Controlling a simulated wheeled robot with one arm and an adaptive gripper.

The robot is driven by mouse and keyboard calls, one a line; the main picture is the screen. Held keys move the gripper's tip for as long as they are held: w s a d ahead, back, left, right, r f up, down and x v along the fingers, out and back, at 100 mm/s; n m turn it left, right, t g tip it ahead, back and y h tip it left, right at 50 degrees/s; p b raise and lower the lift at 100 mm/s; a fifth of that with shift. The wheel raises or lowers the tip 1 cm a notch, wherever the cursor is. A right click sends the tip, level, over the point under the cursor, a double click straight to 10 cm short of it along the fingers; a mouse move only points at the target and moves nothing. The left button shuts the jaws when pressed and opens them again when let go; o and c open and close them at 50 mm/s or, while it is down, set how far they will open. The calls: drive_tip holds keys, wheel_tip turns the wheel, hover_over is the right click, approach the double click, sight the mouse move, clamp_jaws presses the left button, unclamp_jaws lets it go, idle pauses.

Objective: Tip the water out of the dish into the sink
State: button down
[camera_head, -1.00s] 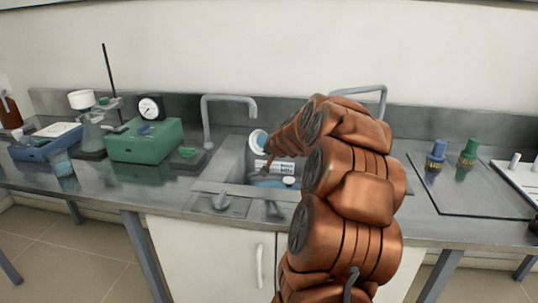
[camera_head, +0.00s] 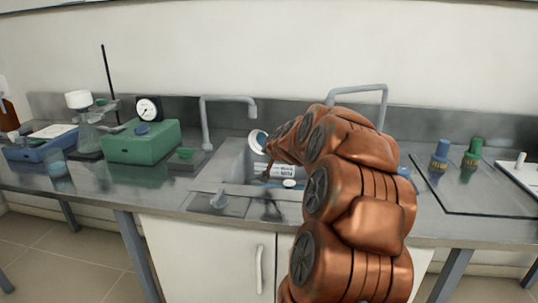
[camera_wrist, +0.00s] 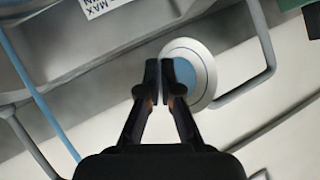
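The dish (camera_head: 258,141) is a small round white dish with a blue inner face, tilted steeply on edge over the left part of the sink (camera_head: 235,172). In the wrist view the dish (camera_wrist: 204,78) sits at and behind my fingertips (camera_wrist: 162,75). My gripper's fingers are nearly together, with the dish's near rim between them. In the head view my copper-coloured arm hides the gripper and much of the sink. Whether water is still in the dish cannot be told.
A left tap (camera_head: 206,120) and a right tap (camera_head: 384,105) stand behind the sink. A green box (camera_head: 142,143) is to the left. A blue-capped bottle (camera_head: 439,155) and a green-capped bottle (camera_head: 473,153) stand right. A labelled white piece (camera_head: 286,171) lies by the sink.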

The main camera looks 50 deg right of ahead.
drive_tip(key=shift+d+f+n+t+h+b, duration=0.15)
drive_tip(key=shift+n+t+h+b, duration=0.3)
drive_tip(key=shift+b, duration=1.3)
drive_tip(key=shift+a+f+n+t+h+b, duration=0.2)
drive_tip(key=shift+h+b, duration=0.35)
drive_tip(key=shift+b, duration=1.2)
drive_tip(key=shift+d+n+t+h+b, duration=0.3)
drive_tip(key=shift+n+h+b, duration=0.1)
drive_tip(key=shift+b, duration=1.3)
drive_tip(key=shift+r+p, duration=0.2)
drive_tip(key=shift+p, duration=0.4)
drive_tip(key=shift+a+r+m+g+y+p, duration=0.15)
drive_tip(key=shift+m+g+y+p, duration=0.5)
drive_tip(key=shift+p, duration=1.75)
drive_tip(key=shift+r+m+g+y+p, duration=0.3)
drive_tip(key=shift+y+p, duration=0.45)
drive_tip(key=shift+p, duration=1.85)
drive_tip(key=shift+a+r+m+g+y+p, duration=0.15)
drive_tip(key=shift+m+g+y+p, duration=0.35)
drive_tip(key=shift+p, duration=1.45)
drive_tip(key=shift+a+r+m+g+y+p, duration=0.25)
drive_tip(key=shift+y+p, duration=0.45)
drive_tip(key=shift+p, duration=1.2)
drive_tip(key=shift+d+f, duration=0.1)
drive_tip(key=shift+f, duration=0.1)
